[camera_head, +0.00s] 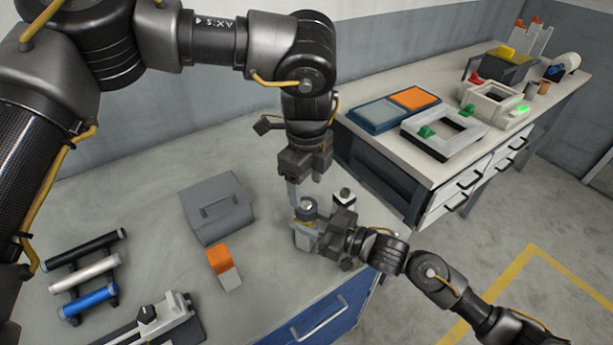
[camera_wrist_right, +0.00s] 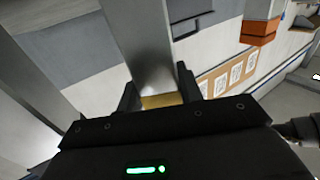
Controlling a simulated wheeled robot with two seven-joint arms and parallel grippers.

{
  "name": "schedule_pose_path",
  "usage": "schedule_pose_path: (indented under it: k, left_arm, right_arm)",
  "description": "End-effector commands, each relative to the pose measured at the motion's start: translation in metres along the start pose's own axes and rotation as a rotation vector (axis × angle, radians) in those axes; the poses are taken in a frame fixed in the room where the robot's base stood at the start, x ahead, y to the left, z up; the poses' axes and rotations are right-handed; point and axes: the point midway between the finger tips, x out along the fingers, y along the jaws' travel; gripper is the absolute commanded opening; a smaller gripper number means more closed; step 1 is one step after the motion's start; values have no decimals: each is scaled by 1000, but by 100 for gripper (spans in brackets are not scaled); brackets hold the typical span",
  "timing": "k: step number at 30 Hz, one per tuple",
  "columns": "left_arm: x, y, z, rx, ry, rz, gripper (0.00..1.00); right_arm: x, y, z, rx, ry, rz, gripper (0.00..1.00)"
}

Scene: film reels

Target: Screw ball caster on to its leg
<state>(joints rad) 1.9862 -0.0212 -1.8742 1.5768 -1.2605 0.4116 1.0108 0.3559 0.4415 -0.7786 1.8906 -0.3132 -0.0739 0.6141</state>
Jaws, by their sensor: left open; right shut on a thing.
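A short round metal piece with a silver domed top (camera_head: 307,207), which looks like the ball caster, stands upright beside my right gripper's jaws, with a brass-coloured band beneath it. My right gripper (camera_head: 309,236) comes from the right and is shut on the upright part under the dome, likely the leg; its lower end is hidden. In the right wrist view, a flat silver metal piece (camera_wrist_right: 145,45) rises above a brass-coloured patch; I cannot tell whether it is a finger or the leg. My left gripper (camera_head: 306,187) hangs open just above the dome, pointing down.
A rack with black, white and blue rods (camera_head: 88,298) is farther left.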

Motion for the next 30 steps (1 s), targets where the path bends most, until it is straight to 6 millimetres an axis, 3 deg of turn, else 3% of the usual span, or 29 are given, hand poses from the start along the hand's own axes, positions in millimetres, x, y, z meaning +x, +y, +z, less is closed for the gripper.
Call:
schedule_pose_path:
  k: [6, 12, 25, 30]
  left_arm:
    - [34, 1, 0, 2, 1, 3, 62]
    - [56, 1, 0, 1, 0, 3, 62]
    - [64, 0, 0, 2, 0, 1, 62]
    - [64, 1, 0, 1, 0, 1, 41]
  right_arm:
    - [0, 0, -1, -1, 3, 0, 0]
    - [0, 0, -1, -1, 2, 0, 0]
    - [0, 0, -1, -1, 2, 0, 0]
    - [0, 0, -1, -1, 2, 0, 0]
